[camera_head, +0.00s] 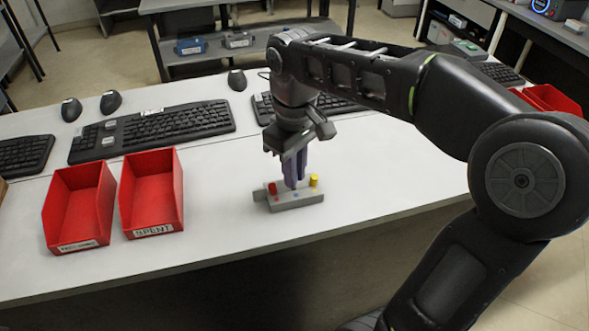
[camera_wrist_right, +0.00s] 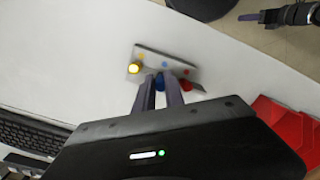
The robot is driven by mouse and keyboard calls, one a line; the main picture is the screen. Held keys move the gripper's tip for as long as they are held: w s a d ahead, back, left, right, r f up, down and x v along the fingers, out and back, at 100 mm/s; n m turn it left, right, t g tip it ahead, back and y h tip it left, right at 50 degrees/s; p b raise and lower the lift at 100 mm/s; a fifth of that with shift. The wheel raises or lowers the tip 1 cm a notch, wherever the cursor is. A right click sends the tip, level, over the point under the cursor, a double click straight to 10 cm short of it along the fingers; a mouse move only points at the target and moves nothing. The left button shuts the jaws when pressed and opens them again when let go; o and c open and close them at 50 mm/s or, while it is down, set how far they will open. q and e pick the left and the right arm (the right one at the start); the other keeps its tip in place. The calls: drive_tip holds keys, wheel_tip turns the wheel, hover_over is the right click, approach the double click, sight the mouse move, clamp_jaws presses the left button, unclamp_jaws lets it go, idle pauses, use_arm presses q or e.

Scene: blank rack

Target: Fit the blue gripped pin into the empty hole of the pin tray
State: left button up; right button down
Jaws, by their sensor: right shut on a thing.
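The grey pin tray (camera_head: 298,201) lies on the white table in front of my right arm and also shows in the wrist view (camera_wrist_right: 150,52). A red pin (camera_head: 272,188) stands at its left end and a yellow pin (camera_head: 313,180) at its right end. My right gripper (camera_head: 293,184) points down over the tray's middle, between these pins. In the wrist view it is shut on the blue pin (camera_wrist_right: 159,81), mostly hidden by the fingers. I cannot tell whether the pin's lower end is in the hole. My left gripper (camera_wrist_right: 268,17) seems to show, small, at the wrist view's top right.
Two red bins (camera_head: 152,196) (camera_head: 78,208) stand left of the tray; the nearer reads SPENT. Keyboards (camera_head: 155,132) and mice (camera_head: 71,110) lie behind. The table between bins and tray is clear. Another red bin (camera_head: 550,98) is at the far right.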

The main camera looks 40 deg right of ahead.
drive_tip(key=shift+f+b, duration=0.6)
drive_tip(key=shift+f, duration=0.3)
drive_tip(key=c, duration=1.3)
unclamp_jaws()
drive_tip(key=shift+c, duration=0.2)
drive_tip(key=shift+r, duration=0.2)
wheel_tip(320, 180, up, 2)
drive_tip(key=shift+r, duration=0.2)
wheel_tip(320, 180, up, 4)
drive_tip(key=p, duration=0.4)
drive_tip(key=shift+r, duration=0.1)
drive_tip(key=shift+r+p, duration=0.5)
drive_tip(key=shift+p, duration=0.15)
